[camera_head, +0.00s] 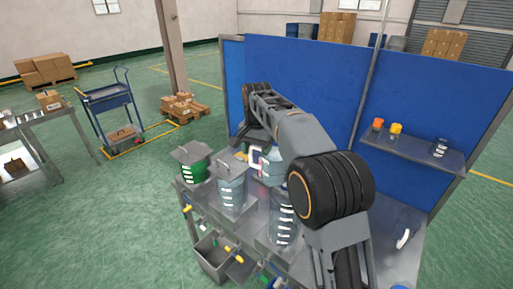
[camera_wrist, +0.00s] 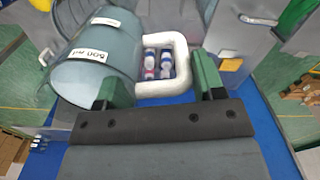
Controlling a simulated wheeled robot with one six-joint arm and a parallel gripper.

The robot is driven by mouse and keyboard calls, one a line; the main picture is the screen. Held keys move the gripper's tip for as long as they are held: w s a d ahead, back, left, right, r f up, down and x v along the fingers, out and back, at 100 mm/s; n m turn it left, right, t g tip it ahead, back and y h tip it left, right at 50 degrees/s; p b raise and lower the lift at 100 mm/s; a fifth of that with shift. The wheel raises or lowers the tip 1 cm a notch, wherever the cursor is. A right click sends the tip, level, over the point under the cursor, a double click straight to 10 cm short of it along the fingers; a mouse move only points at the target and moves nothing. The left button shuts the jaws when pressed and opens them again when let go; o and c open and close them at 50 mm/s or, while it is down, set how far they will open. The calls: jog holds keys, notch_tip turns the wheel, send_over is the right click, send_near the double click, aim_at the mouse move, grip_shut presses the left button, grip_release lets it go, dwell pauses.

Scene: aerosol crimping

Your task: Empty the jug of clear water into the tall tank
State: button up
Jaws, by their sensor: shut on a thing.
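The jug (camera_wrist: 95,55) is a clear grey-blue vessel with a white handle (camera_wrist: 180,65) and white labels. My gripper (camera_wrist: 158,78) has its green fingers shut on the handle. In the head view the jug (camera_head: 272,166) is partly behind my arm, above the work table, near the clear tanks; its handle and my fingers are mostly hidden there. The jug's tilt and water level cannot be told. A tall clear tank (camera_head: 284,224) with white marks stands just below my arm, partly covered by it. Another clear tank (camera_head: 232,192) with a grey lid stands to its left.
A green tank (camera_head: 194,168) with a grey lid stands at the table's left end. A second white handle (camera_head: 403,239) shows at the right of the table. A shelf (camera_head: 418,152) holds orange and yellow items. Blue panels (camera_head: 300,75) close off the back.

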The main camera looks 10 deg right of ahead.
jog(key=shift+f, duration=0.1)
jog(key=shift+w+r+t+y, duration=0.1)
jog(key=shift+r+t+y, duration=0.5)
jog(key=shift+r+y, duration=0.4)
jog(key=shift+r+t+y, duration=0.5)
jog(key=shift+r+y, duration=0.2)
jog(key=shift+r, duration=0.1)
jog(key=shift+s+d+r+t+y, duration=0.2)
jog(key=shift+r+t+y, duration=0.3)
jog(key=shift+y, duration=0.3)
jog(key=shift+s+d+r+t+y, duration=0.1)
jog(key=shift+d+t+y, duration=0.1)
jog(key=shift+t+y, duration=0.3)
jog(key=shift+s+d+f+y, duration=0.1)
jog(key=shift+d+f+y, duration=0.15)
jog(key=shift+y, duration=0.35)
jog(key=shift+f+b, duration=0.1)
jog(key=shift+b, duration=0.4)
jog(key=shift+s+d+f+t+y+b, duration=0.2)
jog(key=shift+s+d+t+y+b, duration=0.25)
jog(key=shift+b, duration=1.15)
jog(key=shift+d+f+t+y+b, duration=0.3)
jog(key=shift+y+b, duration=0.35)
jog(key=shift+b, duration=0.9)
jog(key=shift+s+d+f+t+y+b, duration=0.1)
jog(key=shift+s+d+t+y+b, duration=0.35)
jog(key=shift+b, duration=1.35)
jog(key=shift+s+d+f+t+y+b, duration=0.1)
jog(key=shift+d+t+y+b, duration=0.4)
jog(key=shift+b, duration=1.3)
